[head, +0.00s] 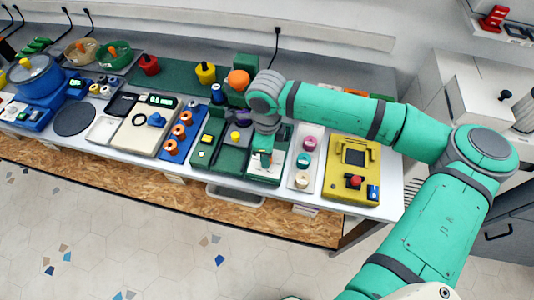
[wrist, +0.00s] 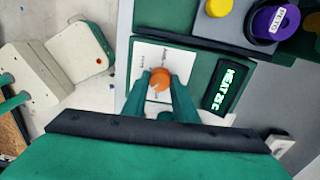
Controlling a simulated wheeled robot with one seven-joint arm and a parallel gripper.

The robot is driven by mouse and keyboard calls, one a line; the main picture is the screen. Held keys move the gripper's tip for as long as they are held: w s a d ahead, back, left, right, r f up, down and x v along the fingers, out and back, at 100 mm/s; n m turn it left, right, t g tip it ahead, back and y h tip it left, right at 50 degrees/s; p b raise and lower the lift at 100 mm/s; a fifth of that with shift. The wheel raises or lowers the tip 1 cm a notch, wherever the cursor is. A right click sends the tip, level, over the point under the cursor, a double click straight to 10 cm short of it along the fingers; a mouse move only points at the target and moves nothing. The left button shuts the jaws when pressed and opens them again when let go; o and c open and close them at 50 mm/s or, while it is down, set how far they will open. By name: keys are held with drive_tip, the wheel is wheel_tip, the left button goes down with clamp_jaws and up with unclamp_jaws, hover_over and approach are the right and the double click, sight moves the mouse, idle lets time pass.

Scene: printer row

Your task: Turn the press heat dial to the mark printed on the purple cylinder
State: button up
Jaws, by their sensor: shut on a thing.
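The orange heat dial (wrist: 160,78) sits on a white plate (wrist: 150,52) of the green press panel (wrist: 205,60) in the wrist view. My gripper (wrist: 161,84) is shut on this dial, one finger on each side. A dark display (wrist: 227,88) beside it glows with "HEAT" and a value that I cannot read surely. The purple cylinder (wrist: 275,20) stands at the upper right of the wrist view. Its white label carries small print, too small to read surely. In the head view my gripper (head: 265,160) points down at the press (head: 262,177), and the arm hides part of it.
A yellow knob (wrist: 218,7) stands near the purple cylinder. In the head view a yellow box (head: 342,190) with a red button stands to the right. A panel with orange knobs (head: 180,132) stands to the left. The floor in front of the bench is clear.

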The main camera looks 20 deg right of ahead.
drive_tip(key=m, duration=0.7)
drive_tip(key=shift+a, duration=0.1)
drive_tip(key=m, duration=0.4)
drive_tip(key=shift+m, duration=2.1)
drive_tip(key=shift+w+r, duration=0.1)
drive_tip(key=o, duration=1)
drive_tip(key=shift+o, duration=0.2)
wheel_tip(320, 180, up, 11)
